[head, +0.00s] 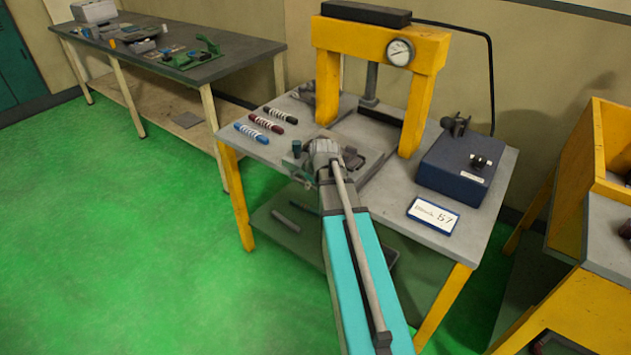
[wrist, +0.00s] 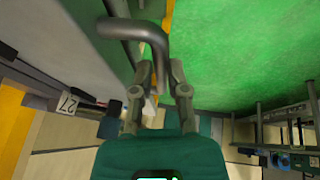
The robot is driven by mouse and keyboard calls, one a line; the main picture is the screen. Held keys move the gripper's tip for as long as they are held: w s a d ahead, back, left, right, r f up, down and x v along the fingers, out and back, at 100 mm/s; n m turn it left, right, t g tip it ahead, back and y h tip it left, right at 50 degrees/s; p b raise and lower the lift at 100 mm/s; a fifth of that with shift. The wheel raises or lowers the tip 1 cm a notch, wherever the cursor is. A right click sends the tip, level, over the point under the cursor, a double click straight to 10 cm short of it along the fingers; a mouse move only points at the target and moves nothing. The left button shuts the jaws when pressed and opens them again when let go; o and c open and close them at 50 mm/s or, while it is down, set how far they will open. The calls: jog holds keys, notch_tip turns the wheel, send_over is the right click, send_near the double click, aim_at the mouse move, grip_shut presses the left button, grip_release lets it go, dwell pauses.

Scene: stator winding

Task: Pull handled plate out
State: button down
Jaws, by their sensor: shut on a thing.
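In the wrist view my gripper (wrist: 159,75) is shut on the dark, bent bar handle (wrist: 128,29), whose lower end runs down between the two fingers. In the head view a flat grey plate (head: 371,178) lies on the bench in front of and below the yellow press (head: 428,75). My arm and wrist cover the plate's near left part, so the handle and my fingertips are hidden there. I cannot see clearly where the handle joins the plate.
Striped coloured pieces (head: 268,122) lie left on the bench. A dark blue box (head: 458,170) and a number sign (head: 433,215) stand right. Open green floor (head: 130,250) lies to the left. A yellow unit (head: 570,290) stands at the far right.

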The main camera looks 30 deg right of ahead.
jog(key=shift+w, duration=0.1)
jog(key=c, duration=0.7)
grip_release()
jog(key=shift+d, duration=0.2)
jog(key=shift+o, duration=0.3)
jog(key=shift+s, duration=0.2)
jog(key=shift+r, duration=0.15)
